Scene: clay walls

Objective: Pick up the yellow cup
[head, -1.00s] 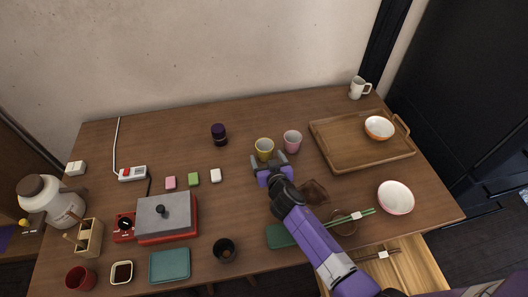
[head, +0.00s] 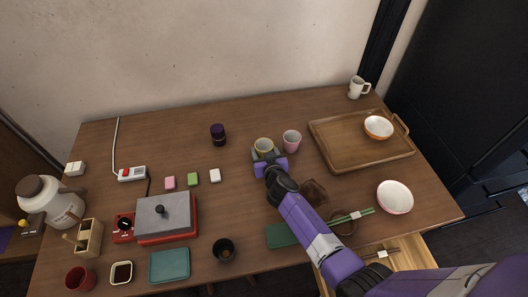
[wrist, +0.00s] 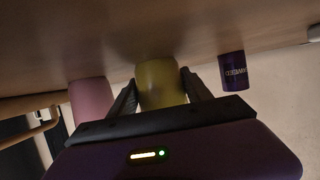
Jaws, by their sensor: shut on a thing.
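The yellow cup (head: 264,145) stands upright on the wooden table, towards the back and middle. My gripper (head: 267,155) has reached it from the front, low over the table. In the wrist view the yellow cup (wrist: 161,83) sits between the two dark fingers of my gripper (wrist: 160,92), and they are shut on its sides. In the head view the lower part of the cup is hidden by my gripper.
A pink cup (head: 292,140) stands close to the right of the yellow cup. A dark purple jar (head: 218,134) stands to the left. A wooden tray (head: 340,150) with a bowl (head: 378,127) lies to the right. Small blocks (head: 193,179) lie front left.

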